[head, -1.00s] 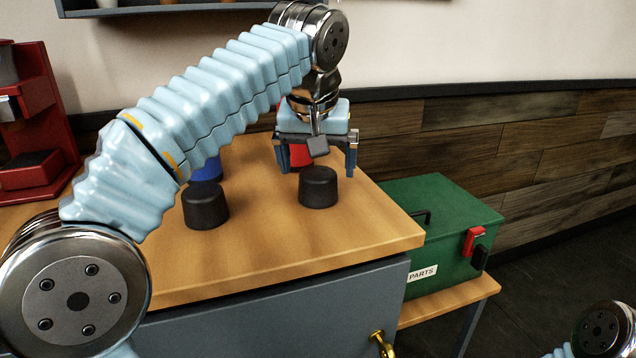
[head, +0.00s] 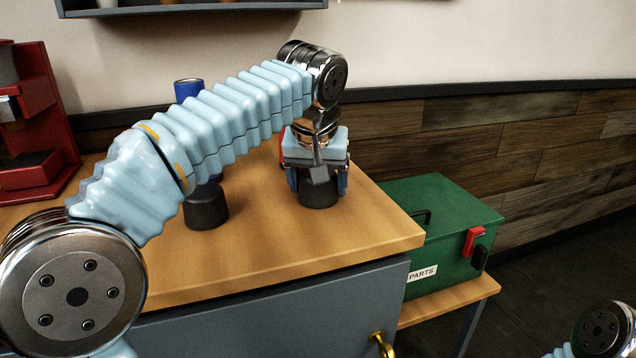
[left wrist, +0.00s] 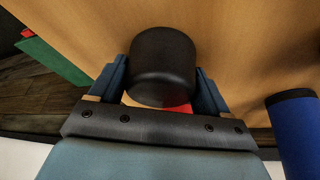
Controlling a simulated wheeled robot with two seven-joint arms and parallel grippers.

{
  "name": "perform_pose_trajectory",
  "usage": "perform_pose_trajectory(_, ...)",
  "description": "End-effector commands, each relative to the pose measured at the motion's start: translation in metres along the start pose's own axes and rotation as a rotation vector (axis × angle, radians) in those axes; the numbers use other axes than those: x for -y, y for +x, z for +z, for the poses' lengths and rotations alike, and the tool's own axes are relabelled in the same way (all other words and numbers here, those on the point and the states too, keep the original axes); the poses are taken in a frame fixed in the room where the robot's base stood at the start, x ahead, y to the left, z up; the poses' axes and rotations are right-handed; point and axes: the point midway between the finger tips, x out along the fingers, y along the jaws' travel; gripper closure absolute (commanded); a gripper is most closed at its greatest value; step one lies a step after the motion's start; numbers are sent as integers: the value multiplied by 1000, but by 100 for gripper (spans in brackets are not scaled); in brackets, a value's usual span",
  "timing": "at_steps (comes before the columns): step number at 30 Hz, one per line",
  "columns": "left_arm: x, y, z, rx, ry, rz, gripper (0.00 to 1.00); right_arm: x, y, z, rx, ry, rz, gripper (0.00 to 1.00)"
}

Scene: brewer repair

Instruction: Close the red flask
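A black cap (head: 318,196) stands on the wooden worktop between the fingers of my left gripper (head: 318,182). In the left wrist view the cap (left wrist: 163,65) fills the space between the two fingertips (left wrist: 162,85). The fingers are close to its sides; I cannot tell whether they press on it. The red flask (head: 283,146) shows as a red strip behind my gripper, mostly hidden. In the left wrist view a bit of red (left wrist: 178,107) shows below the cap. My right gripper is out of view.
A second black cap (head: 206,207) stands to the left, with a blue flask (head: 188,89) behind my arm. A red machine (head: 35,120) is at far left. A green parts box (head: 440,232) sits on a lower surface right of the worktop. The front worktop (head: 265,245) is clear.

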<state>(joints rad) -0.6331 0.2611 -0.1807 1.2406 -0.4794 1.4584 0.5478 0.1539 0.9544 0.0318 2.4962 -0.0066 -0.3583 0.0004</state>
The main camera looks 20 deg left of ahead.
Motion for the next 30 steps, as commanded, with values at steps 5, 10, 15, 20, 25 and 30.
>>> perform_pose_trajectory(5,0,0,0,0,0,0,53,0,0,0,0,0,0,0)
perform_pose_trajectory(10,0,0,0,0,0,0,54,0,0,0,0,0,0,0)
perform_pose_trajectory(15,0,-4,-2,-2,-1,1,54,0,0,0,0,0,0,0)
perform_pose_trajectory(20,-1,-20,-9,-2,0,1,54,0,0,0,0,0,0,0)
perform_pose_trajectory(25,2,-61,-2,-5,0,4,54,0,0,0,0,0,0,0)
perform_pose_trajectory(30,7,-110,16,-4,2,5,54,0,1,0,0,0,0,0)
